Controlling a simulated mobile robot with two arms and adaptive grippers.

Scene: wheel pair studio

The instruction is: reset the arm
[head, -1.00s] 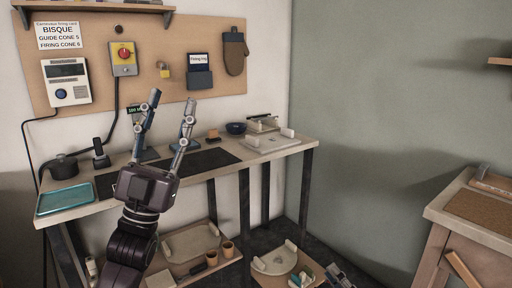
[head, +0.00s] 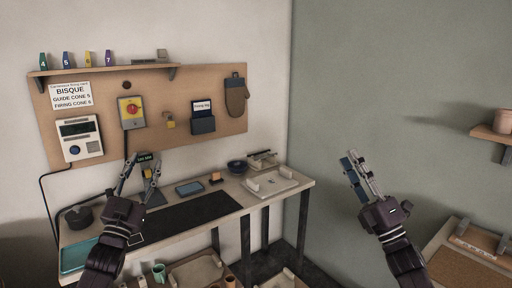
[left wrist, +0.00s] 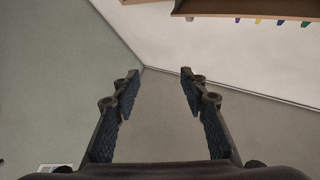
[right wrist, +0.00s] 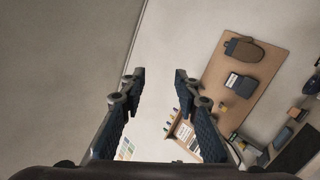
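My left gripper (head: 140,164) is at the left in the head view, in front of the left part of the workbench, with its fingers pointing up. Its fingers stand apart with nothing between them, as the left wrist view (left wrist: 159,74) also shows. My right gripper (head: 358,164) is raised in front of the green-grey wall, clear of the bench. Its fingers are also apart and empty, as the right wrist view (right wrist: 159,73) shows.
The workbench (head: 296,184) carries a teal tray (head: 78,258), a dark pot (head: 78,216), a dark mat (head: 195,217), a blue tablet-like thing (head: 189,188) and a blue bowl (head: 236,167). A pegboard (head: 190,84) hangs behind it. A wooden counter (head: 456,268) stands at the right.

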